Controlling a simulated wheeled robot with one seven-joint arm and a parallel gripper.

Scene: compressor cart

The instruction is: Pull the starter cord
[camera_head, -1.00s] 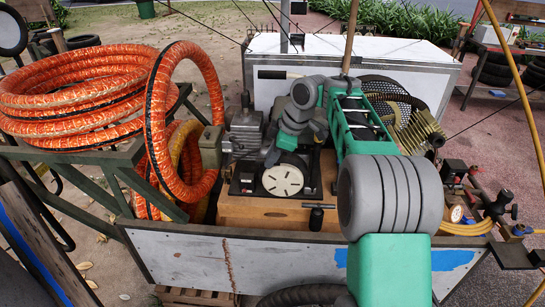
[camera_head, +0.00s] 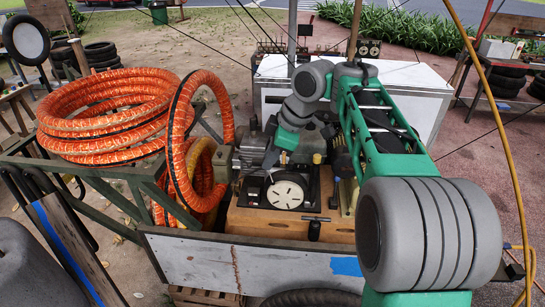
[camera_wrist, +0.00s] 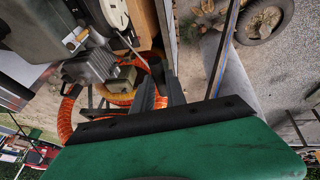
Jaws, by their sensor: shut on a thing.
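The round white starter disc (camera_head: 287,191) lies in a dark frame on the wooden box of the cart. My gripper (camera_head: 269,158) is just above and behind the disc, with its fingers pointing down and left. In the wrist view my gripper (camera_wrist: 160,92) is shut on a small dark handle (camera_wrist: 156,66) at the fingertips, mostly hidden by the fingers. A thin pale starter cord (camera_wrist: 133,49) runs from near the disc, which also shows in the wrist view (camera_wrist: 115,12), to the handle.
The grey engine block (camera_head: 252,150) stands behind the disc. A yellow hose (camera_head: 500,130) rises at right. A white cabinet (camera_head: 420,95) is behind.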

